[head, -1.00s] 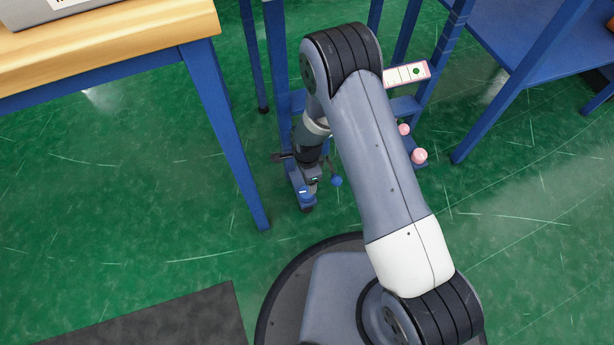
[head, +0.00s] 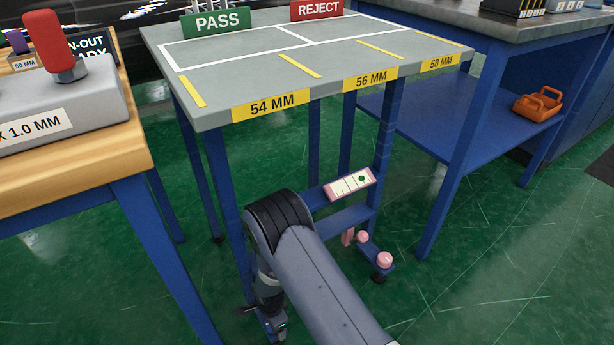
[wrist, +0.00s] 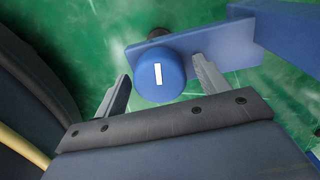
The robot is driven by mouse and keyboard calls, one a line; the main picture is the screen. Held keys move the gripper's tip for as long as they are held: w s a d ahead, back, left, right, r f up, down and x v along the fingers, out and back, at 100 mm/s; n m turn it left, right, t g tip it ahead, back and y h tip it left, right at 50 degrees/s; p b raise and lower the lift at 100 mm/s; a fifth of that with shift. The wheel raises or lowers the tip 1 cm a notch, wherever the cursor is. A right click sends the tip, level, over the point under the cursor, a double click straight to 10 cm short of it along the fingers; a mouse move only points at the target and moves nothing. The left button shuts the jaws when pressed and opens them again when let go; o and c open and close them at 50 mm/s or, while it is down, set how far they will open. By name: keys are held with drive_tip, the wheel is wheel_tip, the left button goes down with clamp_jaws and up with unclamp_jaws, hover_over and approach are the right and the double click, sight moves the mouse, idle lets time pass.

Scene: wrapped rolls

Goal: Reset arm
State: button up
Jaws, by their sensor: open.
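My arm (head: 315,285) reaches down in front of the grey table, its elbow at the table's front-left leg. My gripper (wrist: 163,88) is low, near the floor. In the wrist view its two fingers stand apart, with a blue round knob-like piece (wrist: 160,76) bearing a white mark showing between them. I cannot tell whether the fingers touch it. Nothing is visibly held. In the head view the gripper is small, at the bottom edge and partly hidden by my arm.
The grey table (head: 230,75) has bays marked 54, 56 and 58 MM and PASS and REJECT signs. Pink pieces (head: 384,260) sit low by its right leg. A wooden bench (head: 110,185) is at left, a blue shelf (head: 420,130) at right. Green floor is open at lower right.

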drive_tip(key=shift+r, duration=0.15)
wheel_tip(320, 180, up, 11)
drive_tip(key=p, duration=0.5)
wheel_tip(320, 180, down, 12)
drive_tip(key=b, duration=0.5)
drive_tip(key=shift+b, duration=0.35)
drive_tip(key=shift+r+n+p, duration=0.4)
drive_tip(key=shift+r, duration=0.05)
drive_tip(key=n, duration=0.4)
drive_tip(key=shift+n+p, duration=0.35)
drive_tip(key=shift+n, duration=0.05)
drive_tip(key=n+p, duration=0.1)
drive_tip(key=n, duration=0.3)
drive_tip(key=shift+a+r+n, duration=0.1)
drive_tip(key=shift+n, duration=0.2)
drive_tip(key=n+p, duration=0.2)
drive_tip(key=n, duration=0.3)
drive_tip(key=shift+p, duration=0.3)
drive_tip(key=n+p, duration=0.1)
drive_tip(key=n, duration=0.2)
drive_tip(key=shift+a, duration=0.1)
drive_tip(key=shift+n+p, duration=0.5)
drive_tip(key=shift+n, duration=0.3)
